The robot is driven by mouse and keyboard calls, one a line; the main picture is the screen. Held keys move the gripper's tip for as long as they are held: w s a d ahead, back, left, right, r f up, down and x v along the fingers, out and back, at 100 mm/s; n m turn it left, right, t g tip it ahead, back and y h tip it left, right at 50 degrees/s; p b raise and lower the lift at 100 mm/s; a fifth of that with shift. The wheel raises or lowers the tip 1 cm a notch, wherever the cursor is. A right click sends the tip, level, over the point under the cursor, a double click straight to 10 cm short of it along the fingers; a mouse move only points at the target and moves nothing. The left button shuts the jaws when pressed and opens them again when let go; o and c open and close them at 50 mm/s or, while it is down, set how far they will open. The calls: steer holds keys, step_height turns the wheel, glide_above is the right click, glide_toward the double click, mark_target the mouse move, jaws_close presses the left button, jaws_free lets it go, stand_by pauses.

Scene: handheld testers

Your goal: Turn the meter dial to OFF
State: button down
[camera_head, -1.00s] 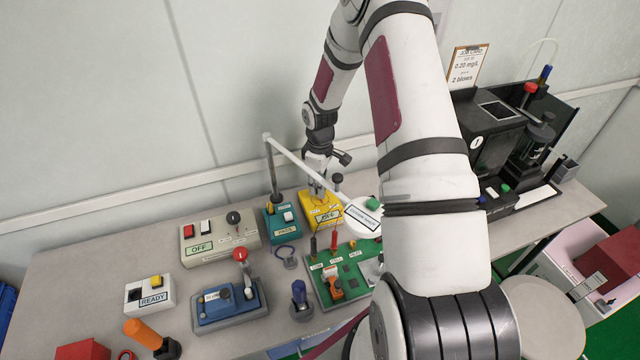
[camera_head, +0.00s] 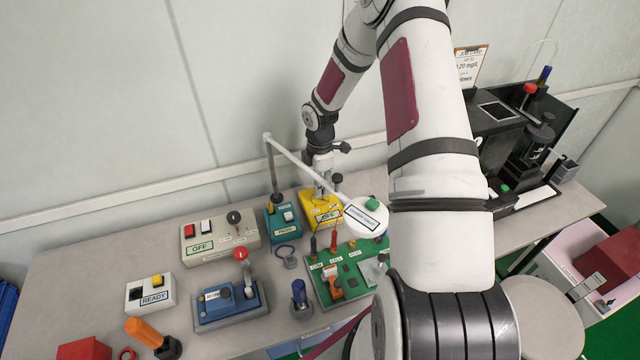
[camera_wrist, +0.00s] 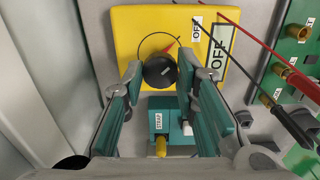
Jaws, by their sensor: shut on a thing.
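The yellow meter (camera_head: 313,212) stands at the back of the bench, below my gripper. In the wrist view, its yellow face (camera_wrist: 130,30) carries a round black dial (camera_wrist: 160,71). A red pointer mark shows at the dial's upper right, slanting toward the small OFF label (camera_wrist: 196,29).
A teal box (camera_wrist: 172,122) sits close beside the meter. A white lamp head (camera_head: 367,216) on an arm hangs just right of the meter. Red and black probe leads (camera_wrist: 262,65) run to a green board (camera_head: 335,290). A grey OFF box (camera_head: 205,247) stands left.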

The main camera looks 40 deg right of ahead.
stand_by(0.3)
steer(key=c, duration=1.2)
jaws_free()
steer(key=shift+c, duration=0.2)
steer(key=shift+r, duration=0.1)
step_height(320, 180, up, 12)
